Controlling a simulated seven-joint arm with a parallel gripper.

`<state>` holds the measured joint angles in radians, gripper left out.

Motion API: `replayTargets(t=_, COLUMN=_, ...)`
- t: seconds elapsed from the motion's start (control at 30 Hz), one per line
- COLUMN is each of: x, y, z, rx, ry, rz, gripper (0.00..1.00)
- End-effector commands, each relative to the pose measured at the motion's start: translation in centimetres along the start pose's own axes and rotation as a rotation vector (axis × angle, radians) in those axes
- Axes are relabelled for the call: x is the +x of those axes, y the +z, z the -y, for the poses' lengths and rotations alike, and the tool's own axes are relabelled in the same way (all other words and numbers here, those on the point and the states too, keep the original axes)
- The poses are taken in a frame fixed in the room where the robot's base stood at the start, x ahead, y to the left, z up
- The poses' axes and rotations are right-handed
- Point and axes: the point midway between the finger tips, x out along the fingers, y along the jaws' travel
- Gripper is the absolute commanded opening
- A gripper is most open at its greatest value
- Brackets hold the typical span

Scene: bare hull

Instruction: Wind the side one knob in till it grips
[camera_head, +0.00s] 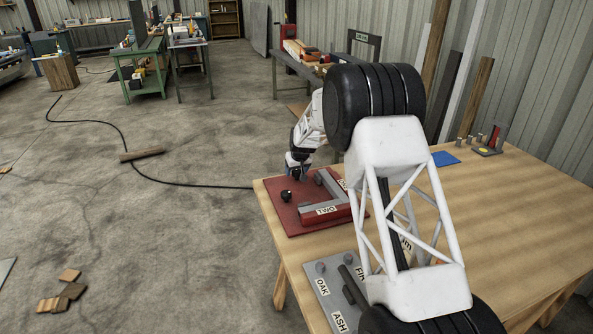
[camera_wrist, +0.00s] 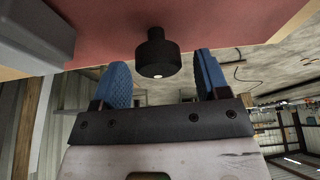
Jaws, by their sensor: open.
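A black knob (camera_head: 286,196) stands at the board's left. My gripper (camera_head: 297,166) is beyond the block, over the board's far edge, partly hidden by my arm. In the wrist view my open gripper (camera_wrist: 163,75) has its blue fingers either side of a black knob (camera_wrist: 157,50), with a gap on both sides. No ONE label is readable, so I cannot tell which side this knob belongs to.
A grey plate (camera_head: 325,290) with labels OAK, ASH and FIR lies at the table's near side, partly behind my arm. A blue pad (camera_head: 445,158) and a small stand with pegs (camera_head: 487,148) are at the back right. The table's right part is clear.

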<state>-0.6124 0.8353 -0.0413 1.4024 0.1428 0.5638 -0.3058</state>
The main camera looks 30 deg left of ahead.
Motion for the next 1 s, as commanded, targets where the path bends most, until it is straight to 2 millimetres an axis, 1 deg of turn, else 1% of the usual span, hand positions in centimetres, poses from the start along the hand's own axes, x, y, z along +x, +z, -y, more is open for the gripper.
replayTargets(t=0.07, x=0.00, y=0.00, z=0.00, rx=0.000, ry=0.000, rz=0.000, gripper=0.67)
replayTargets(t=0.2, x=0.00, y=0.01, z=0.00, rx=0.000, ry=0.000, rz=0.000, gripper=0.45)
replayTargets(t=0.37, x=0.00, y=0.01, z=0.00, rx=0.000, ry=0.000, rz=0.000, gripper=0.21)
replayTargets(t=0.4, x=0.00, y=0.01, z=0.00, rx=0.000, ry=0.000, rz=0.000, gripper=0.19)
replayTargets(t=0.73, x=-0.03, y=0.00, z=0.00, rx=0.023, ry=0.011, rz=0.000, gripper=0.20)
replayTargets(t=1.0, x=0.00, y=0.00, z=-0.02, rx=0.108, ry=0.046, rz=0.000, gripper=0.20)
